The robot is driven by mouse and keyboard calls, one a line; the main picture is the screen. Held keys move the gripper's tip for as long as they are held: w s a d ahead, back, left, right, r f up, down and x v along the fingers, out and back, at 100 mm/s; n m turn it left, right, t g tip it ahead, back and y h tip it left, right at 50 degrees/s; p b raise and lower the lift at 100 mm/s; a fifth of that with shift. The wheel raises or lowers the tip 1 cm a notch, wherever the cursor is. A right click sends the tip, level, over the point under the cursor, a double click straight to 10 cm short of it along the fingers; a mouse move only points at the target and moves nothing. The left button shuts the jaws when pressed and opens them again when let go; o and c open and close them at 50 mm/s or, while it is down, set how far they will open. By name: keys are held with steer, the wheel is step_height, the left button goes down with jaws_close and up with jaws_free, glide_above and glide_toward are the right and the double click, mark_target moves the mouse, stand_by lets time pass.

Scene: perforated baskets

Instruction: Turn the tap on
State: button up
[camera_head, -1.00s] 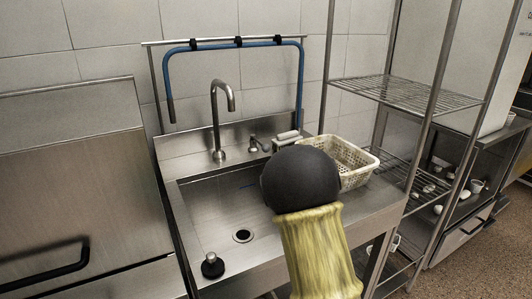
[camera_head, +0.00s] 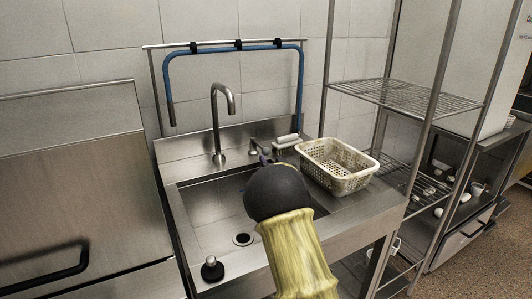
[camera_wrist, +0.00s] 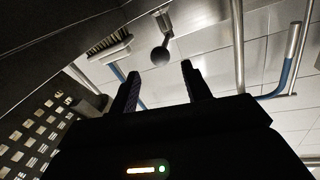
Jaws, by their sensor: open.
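The tap (camera_head: 215,125) is a steel gooseneck at the back of the sink (camera_head: 200,205). Its small metal lever (camera_head: 254,147) stands to the right of the spout, partly hidden by my arm in the head view. In the wrist view, what looks like the lever (camera_wrist: 160,56) has a dark rounded end and lies just beyond my fingertips, roughly in line with the gap between them. My gripper (camera_wrist: 160,80) is open and empty, with two dark fingers apart. In the head view my arm mostly hides it. I see no water running.
A white perforated basket (camera_head: 340,170) stands on the right sink ledge. A brush (camera_head: 287,139) lies behind it, close to the lever, and also shows in the wrist view (camera_wrist: 108,46). A blue hose (camera_head: 235,48) hangs on a rail behind. A wire shelf (camera_head: 410,95) stands right.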

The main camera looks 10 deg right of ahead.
mark_target(267, 154)
steer(key=shift+w+a, duration=0.25)
steer(key=shift+w, duration=1.6)
steer(key=shift+w+a, duration=0.2)
steer(key=shift+w, duration=1.65)
steer(key=shift+c, duration=0.2)
jaws_close()
